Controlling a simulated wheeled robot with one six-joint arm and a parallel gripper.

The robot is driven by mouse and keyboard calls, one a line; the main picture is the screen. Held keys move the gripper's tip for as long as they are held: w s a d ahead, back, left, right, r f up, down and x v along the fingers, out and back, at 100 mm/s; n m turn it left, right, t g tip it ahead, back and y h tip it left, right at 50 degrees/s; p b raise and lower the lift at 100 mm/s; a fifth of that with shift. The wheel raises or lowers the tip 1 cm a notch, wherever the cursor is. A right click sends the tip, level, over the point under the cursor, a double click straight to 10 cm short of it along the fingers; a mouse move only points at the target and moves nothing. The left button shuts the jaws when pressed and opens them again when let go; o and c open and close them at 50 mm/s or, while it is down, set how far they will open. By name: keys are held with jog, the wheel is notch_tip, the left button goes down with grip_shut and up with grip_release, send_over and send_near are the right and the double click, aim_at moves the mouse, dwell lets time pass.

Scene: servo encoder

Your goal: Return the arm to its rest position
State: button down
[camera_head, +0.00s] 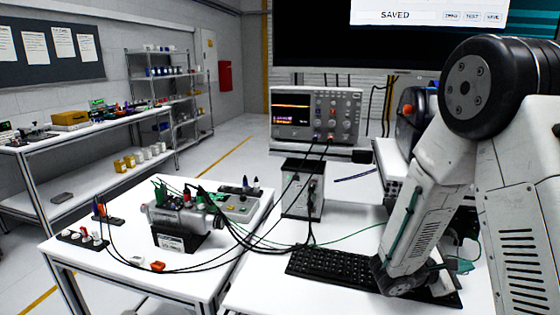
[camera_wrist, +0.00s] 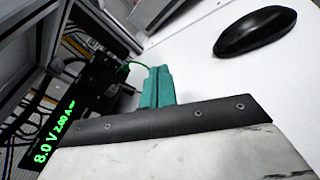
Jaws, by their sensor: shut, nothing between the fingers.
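My arm stands at the right of the head view, bent down over the black keyboard (camera_head: 335,268). My gripper (camera_head: 459,265) shows teal fingers just right of the lower arm, partly hidden by it. In the wrist view its teal fingers (camera_wrist: 157,87) are together, with nothing seen between them. They point toward a white tabletop (camera_wrist: 205,85). A black mouse (camera_wrist: 256,30) lies on that surface, apart from the fingers.
A motor-like device (camera_head: 185,222) with clips and cables stands on the left bench. An oscilloscope (camera_head: 316,115) sits behind a power supply box (camera_head: 302,188). A green lit display (camera_wrist: 55,133) and cables are left in the wrist view. A screen above reads "SAVED" (camera_head: 395,15).

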jog(key=s+a+r+m+g+y, duration=0.3)
jog(key=s+m+g+y, duration=0.15)
jog(key=s, duration=0.35)
jog(key=s+a+r+m+g+y, duration=0.3)
jog(key=s+m, duration=0.2)
jog(key=s, duration=0.3)
jog(key=s+a+r+m+t+y, duration=0.2)
jog(key=s+a+r+t+y, duration=0.1)
jog(key=a, duration=0.3)
jog(key=s+a+r+m+t+y, duration=0.2)
jog(key=s+a+r+t+y, duration=0.1)
jog(key=s+a+r+y, duration=0.2)
jog(key=shift+a+r+m+y, duration=0.4)
jog(key=shift+a+r, duration=0.35)
jog(key=shift+a, duration=0.5)
